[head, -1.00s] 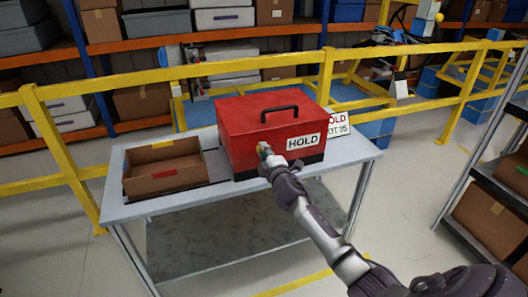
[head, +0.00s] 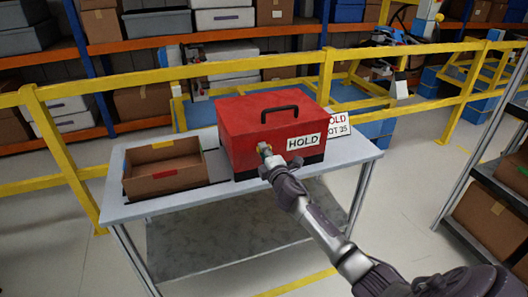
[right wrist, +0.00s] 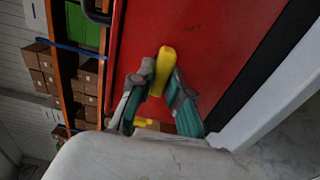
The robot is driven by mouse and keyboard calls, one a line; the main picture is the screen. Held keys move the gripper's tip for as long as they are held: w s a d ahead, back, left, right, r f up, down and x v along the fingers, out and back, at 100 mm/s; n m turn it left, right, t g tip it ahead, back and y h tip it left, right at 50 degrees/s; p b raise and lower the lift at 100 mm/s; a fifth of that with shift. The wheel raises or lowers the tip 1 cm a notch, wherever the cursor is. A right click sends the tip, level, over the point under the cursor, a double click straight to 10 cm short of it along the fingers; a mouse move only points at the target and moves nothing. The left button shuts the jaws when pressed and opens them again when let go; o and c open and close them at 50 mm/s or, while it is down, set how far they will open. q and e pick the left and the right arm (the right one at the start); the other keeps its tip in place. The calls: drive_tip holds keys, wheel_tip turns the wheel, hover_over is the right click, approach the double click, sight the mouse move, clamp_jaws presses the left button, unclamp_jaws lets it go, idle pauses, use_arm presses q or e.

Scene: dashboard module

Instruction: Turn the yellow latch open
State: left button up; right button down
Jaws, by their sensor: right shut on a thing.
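The red toolbox (head: 262,125) stands closed on the table, with a black handle on its lid and a black base. The yellow latch (head: 264,147) is on its front face, left of the HOLD label. In the right wrist view the yellow latch (right wrist: 163,68) stands out against the red face, tilted in the picture. My right gripper (head: 266,154) is at the front face, its fingers closed around the latch. In the right wrist view the gripper (right wrist: 155,88) has a finger on each side of the latch, whose lower end they partly hide. My left gripper is not in view.
The grey table (head: 230,195) carries an open cardboard box (head: 166,180) left of the toolbox. A yellow railing (head: 327,75) runs behind, and a shelf rack (head: 490,185) stands at the right.

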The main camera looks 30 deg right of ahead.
drive_tip(key=c, duration=1.1)
unclamp_jaws()
drive_tip(key=shift+s, duration=0.15)
drive_tip(key=v, duration=1.1)
drive_tip(key=shift+s, duration=0.35)
drive_tip(key=shift+f, duration=0.15)
drive_tip(key=s+a+f+m+g+y, duration=0.1)
drive_tip(key=s+f+m+g, duration=0.3)
drive_tip(key=f, duration=0.8)
drive_tip(key=s+a+f+g, duration=0.2)
drive_tip(key=s+f, duration=0.4)
drive_tip(key=f, duration=0.7)
drive_tip(key=s+a+f+m+g+y, duration=0.1)
drive_tip(key=s+f+m+g, duration=0.3)
drive_tip(key=f, duration=0.8)
drive_tip(key=s+a+f+m+g, duration=0.1)
drive_tip(key=s+a+f, duration=0.3)
drive_tip(key=s, duration=0.7)
drive_tip(key=s+a+f+m+g+y, duration=0.1)
drive_tip(key=s+a+f+m+g, duration=0.1)
drive_tip(key=s+f, duration=0.6)
drive_tip(key=s+a+f+m+g+y, duration=0.1)
drive_tip(key=s+a+f, duration=0.5)
drive_tip(key=s, duration=1)
drive_tip(key=shift+f+m+g, duration=0.2)
drive_tip(key=shift+m+g, duration=0.05)
drive_tip(key=shift+g, duration=0.35)
drive_tip(key=shift+f+m+g, duration=0.25)
drive_tip(key=shift+g, duration=0.35)
